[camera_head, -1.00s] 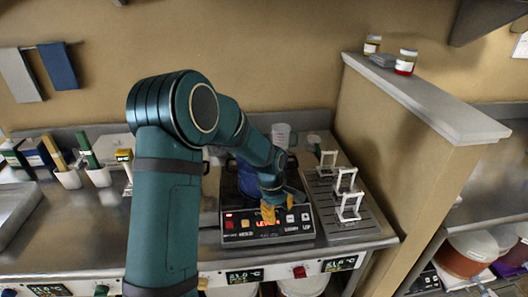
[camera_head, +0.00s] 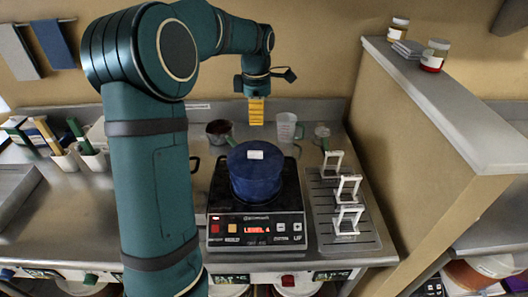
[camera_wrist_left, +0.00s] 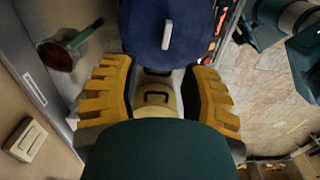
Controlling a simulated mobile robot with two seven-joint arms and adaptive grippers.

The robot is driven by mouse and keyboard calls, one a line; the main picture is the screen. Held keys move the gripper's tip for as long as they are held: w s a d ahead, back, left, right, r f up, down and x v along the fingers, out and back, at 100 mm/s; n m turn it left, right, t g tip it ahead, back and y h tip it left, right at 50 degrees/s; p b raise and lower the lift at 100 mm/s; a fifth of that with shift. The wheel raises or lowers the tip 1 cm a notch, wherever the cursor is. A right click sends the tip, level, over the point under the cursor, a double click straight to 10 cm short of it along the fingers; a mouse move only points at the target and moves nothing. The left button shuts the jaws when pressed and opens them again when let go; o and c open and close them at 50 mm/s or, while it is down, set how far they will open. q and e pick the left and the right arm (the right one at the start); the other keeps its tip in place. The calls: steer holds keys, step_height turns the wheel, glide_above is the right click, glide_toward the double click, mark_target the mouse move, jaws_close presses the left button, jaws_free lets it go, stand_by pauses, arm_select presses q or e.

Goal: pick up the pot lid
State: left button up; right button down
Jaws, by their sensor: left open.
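The pot lid (camera_head: 242,154) is dark blue with a small white handle (camera_head: 256,155) on top. It sits on a blue pot (camera_head: 256,188) on the black cooker. My left gripper (camera_head: 256,112) has yellow fingers that point down, and it shows above the lid in the head view, apart from it. In the left wrist view the lid (camera_wrist_left: 145,28) and its white handle (camera_wrist_left: 167,35) lie at the top, beyond the open, empty fingers (camera_wrist_left: 160,72). My right gripper is not in view.
The cooker (camera_head: 257,232) shows a lit red display. A rack with white frames (camera_head: 347,190) stands to its right. A measuring cup (camera_head: 286,128) and a dark pan (camera_head: 219,131) stand behind. A partition wall (camera_head: 420,180) bounds the right side.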

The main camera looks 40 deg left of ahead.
mark_target(255, 152)
arm_select(q)
steer(key=f, duration=0.8)
steer(key=shift+s, duration=0.3)
steer(key=shift+s+f, duration=0.25)
steer(key=shift+f, duration=1.1)
steer(key=shift+s+f, duration=0.2)
steer(key=shift+f, duration=1.15)
steer(key=shift+c, duration=0.3)
steer(key=shift+d, duration=0.1)
jaws_close()
